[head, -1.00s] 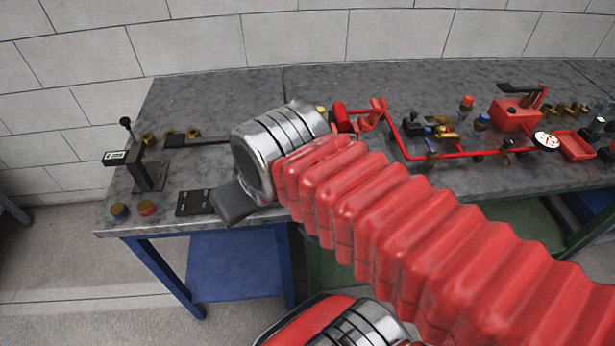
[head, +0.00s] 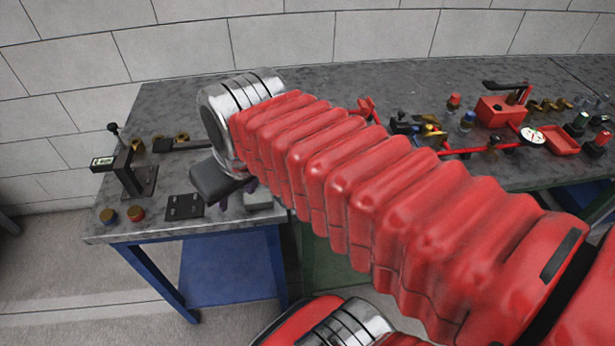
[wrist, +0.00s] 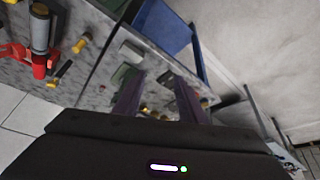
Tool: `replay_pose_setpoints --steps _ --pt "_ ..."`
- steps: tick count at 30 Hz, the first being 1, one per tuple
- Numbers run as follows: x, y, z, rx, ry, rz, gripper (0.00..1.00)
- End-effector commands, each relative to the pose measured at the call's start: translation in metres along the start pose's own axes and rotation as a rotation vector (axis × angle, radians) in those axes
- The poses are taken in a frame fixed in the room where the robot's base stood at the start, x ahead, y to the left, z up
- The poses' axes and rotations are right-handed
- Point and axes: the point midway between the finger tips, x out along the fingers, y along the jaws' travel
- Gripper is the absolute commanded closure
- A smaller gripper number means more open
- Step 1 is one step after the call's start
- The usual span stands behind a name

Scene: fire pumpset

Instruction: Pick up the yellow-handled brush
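I cannot clearly make out the yellow-handled brush. In the wrist view, a small yellow piece (wrist: 82,43) lies on the grey bench top (wrist: 100,20) left of my gripper (wrist: 158,78), and another yellow piece (wrist: 60,73) lies by a red fitting. They are too small and blurred to tell whether either is the brush. In the wrist view my gripper's two dark fingers stand apart, with bench surface and small brass items visible between them. In the head view my arm hides part of the bench, and the gripper hangs over the left end.
In the head view, a black stand with a display (head: 130,172), a dark block (head: 185,206) and two round caps (head: 136,214) sit at the left end. Red piping (head: 468,150), a red pump box (head: 501,110) and a gauge (head: 531,136) fill the right.

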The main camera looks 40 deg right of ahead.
Motion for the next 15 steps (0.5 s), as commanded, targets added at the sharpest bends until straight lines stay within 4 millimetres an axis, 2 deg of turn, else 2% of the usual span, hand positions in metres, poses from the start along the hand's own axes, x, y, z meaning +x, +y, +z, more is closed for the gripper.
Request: replay_pose_setpoints --steps 6,15 --pt "0.010 0.050 -0.028 0.044 -0.086 0.034 0.63" --pt "0.030 0.129 -0.051 0.101 -0.194 0.049 0.63"
